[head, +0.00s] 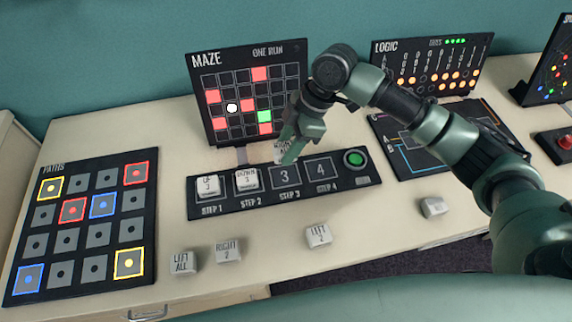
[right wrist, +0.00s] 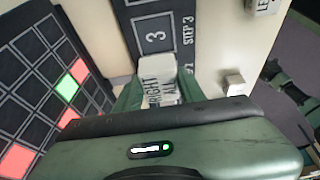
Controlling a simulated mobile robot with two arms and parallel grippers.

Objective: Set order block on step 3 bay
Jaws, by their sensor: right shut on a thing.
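My right gripper (head: 288,150) is shut on a pale order block (head: 280,151), held above the step strip, just behind the step 3 bay (head: 284,178). In the right wrist view the block (right wrist: 159,84) reads "RIGHT ALL" and sits between the fingers of my right gripper (right wrist: 160,92). The step 3 bay (right wrist: 155,36) there is empty, with its number visible. In the head view the fingers hide much of the block. The "UP 3" block (head: 208,186) sits in step 1 and the "DOWN 3" block (head: 247,179) in step 2. My left gripper is not in view.
The step 4 bay (head: 320,170) is empty, beside a green button (head: 354,158). Loose blocks "LEFT ALL" (head: 184,262), "RIGHT 2" (head: 228,251), "LEFT 2" (head: 318,236) and another block (head: 433,207) lie in front. The maze panel (head: 248,92) stands behind the strip.

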